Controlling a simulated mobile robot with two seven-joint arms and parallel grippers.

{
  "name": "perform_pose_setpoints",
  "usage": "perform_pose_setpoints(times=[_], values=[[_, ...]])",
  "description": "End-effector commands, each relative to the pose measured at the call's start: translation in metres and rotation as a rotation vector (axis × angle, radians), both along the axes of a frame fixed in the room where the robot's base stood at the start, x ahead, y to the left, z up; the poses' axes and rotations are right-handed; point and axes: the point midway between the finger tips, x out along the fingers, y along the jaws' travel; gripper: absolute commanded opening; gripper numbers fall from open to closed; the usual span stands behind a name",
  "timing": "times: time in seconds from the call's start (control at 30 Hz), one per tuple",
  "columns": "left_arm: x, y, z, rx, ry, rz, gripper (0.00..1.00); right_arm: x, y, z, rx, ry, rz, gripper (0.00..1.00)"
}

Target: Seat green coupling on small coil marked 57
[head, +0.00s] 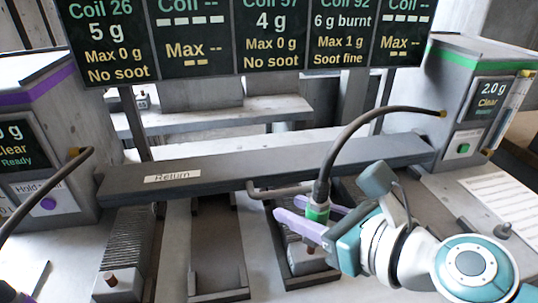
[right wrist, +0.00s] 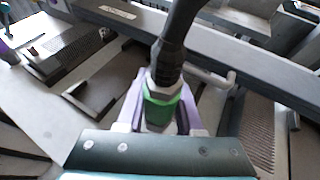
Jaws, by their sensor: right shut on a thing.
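My right gripper (head: 312,222) is shut on the green coupling (head: 318,211), its lilac fingers on either side. In the right wrist view the coupling (right wrist: 160,103) sits between the fingers with a black hose (right wrist: 172,45) rising from it. A dark ribbed coil with a brown stub (head: 309,249) lies below and partly behind the gripper. It also shows at right in the right wrist view (right wrist: 258,130), apart from the coupling. No 57 is readable on it. The board (head: 270,35) lists Coil 57, 4 g, no soot. A purple bit (head: 8,294) at lower left may be my left gripper.
A grey bar labelled Return (head: 172,176) runs behind the bays. Another ribbed coil (head: 130,243) is at left; the middle bay (head: 217,250) looks empty. The green-striped station (head: 475,85) reads 2.0 g Clear. A purple-striped station (head: 45,120) with a hose stands left.

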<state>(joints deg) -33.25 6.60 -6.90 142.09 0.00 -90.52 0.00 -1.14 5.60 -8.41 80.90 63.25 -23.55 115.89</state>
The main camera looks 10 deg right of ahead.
Motion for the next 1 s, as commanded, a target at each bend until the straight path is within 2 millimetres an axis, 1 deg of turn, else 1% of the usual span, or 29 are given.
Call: perform_pose_setpoints(times=[0.27, 1.0], values=[[0.000, 0.002, -0.001, 0.008, 0.000, -0.005, 0.00, 0.000, 0.000, -0.001, 0.001, -0.002, -0.001, 0.00], [0.000, 0.001, -0.018, 0.004, -0.001, -0.002, 0.00, 0.001, 0.000, -0.019, 0.001, -0.002, -0.001, 0.00]])
